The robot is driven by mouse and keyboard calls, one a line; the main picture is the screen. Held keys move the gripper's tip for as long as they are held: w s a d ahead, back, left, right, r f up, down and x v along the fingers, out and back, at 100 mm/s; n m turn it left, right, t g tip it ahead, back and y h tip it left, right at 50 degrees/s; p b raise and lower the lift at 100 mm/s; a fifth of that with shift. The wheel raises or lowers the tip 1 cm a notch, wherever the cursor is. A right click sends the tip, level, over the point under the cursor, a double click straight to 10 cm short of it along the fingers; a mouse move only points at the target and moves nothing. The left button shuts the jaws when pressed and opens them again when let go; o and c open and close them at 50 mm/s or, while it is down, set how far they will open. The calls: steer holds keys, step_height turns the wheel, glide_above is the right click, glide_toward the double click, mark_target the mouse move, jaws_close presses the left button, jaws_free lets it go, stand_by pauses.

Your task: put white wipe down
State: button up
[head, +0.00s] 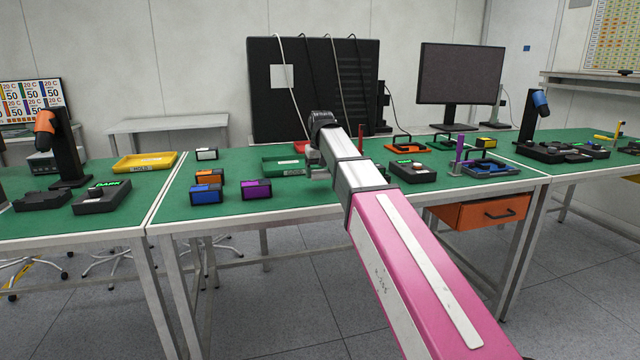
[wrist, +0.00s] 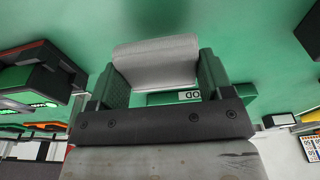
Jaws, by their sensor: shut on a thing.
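The white wipe (wrist: 157,62) is a pale, block-shaped piece held between the two green fingers of my gripper (wrist: 162,74) in the wrist view. The fingers press on its left and right ends. In the head view my gripper (head: 318,158) is small and partly hidden by my arm, and I cannot make out the wipe there. It is over the green bench top, at the right end of the green tray (head: 270,172). The tray's label also shows beside the wipe in the wrist view. I cannot tell whether the wipe touches the bench.
Blue, orange and purple boxes (head: 257,189) stand left of my gripper, with a white-faced box (head: 205,154) behind. A yellow tray (head: 145,162) is further left. A black device (head: 412,171) stands close to the right. The bench's front middle is clear.

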mark_target(320, 189)
steer(key=shift+w+d+f, duration=0.1)
steer(key=shift+f, duration=2)
steer(key=o, duration=1)
steer(key=shift+f, duration=0.1)
steer(key=shift+c, duration=0.2)
steer(key=r, duration=0.4)
steer(key=s+r, duration=0.1)
steer(key=r, duration=0.7)
steer(key=shift+s+d+r, duration=0.1)
steer(key=shift+s+d, duration=0.15)
steer(key=shift+s, duration=0.15)
steer(key=shift+s, duration=0.1)
